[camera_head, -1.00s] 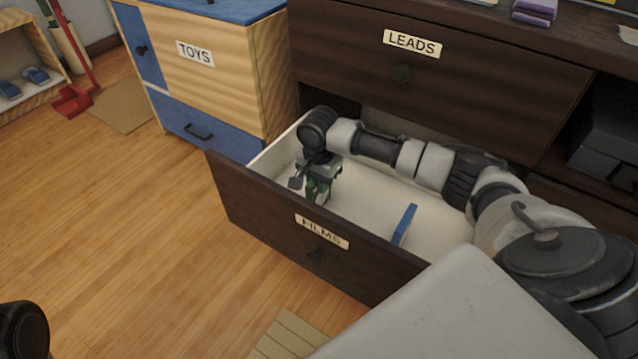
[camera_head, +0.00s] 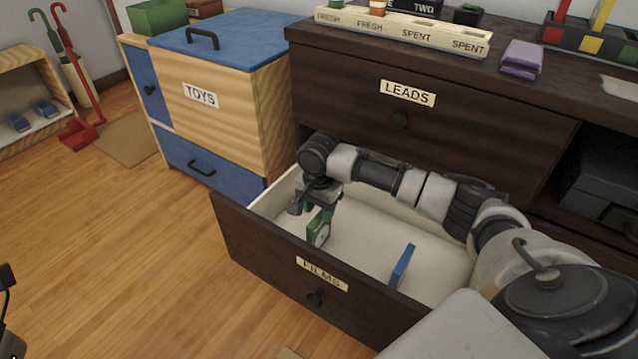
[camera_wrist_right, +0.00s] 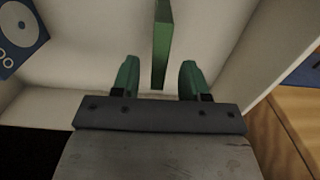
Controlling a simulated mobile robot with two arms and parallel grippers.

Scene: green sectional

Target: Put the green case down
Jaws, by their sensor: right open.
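The green case (camera_head: 319,231) stands on its edge inside the open drawer labelled FILMS (camera_head: 270,245), toward its left end. My right gripper (camera_head: 318,205) points down into the drawer just over the case. In the right wrist view the fingers (camera_wrist_right: 158,80) are spread apart, and the thin green case (camera_wrist_right: 162,45) stands upright in line with the gap between them, clear of both. The case's lower part is partly hidden by the drawer front. A dark piece of my left arm shows at the left edge; its jaws cannot be made out.
A blue case (camera_head: 402,266) stands in the drawer to the right, and shows a disc mark in the wrist view (camera_wrist_right: 20,35). The closed LEADS drawer (camera_head: 450,110) is above. The TOYS cabinet (camera_head: 225,125) is at left.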

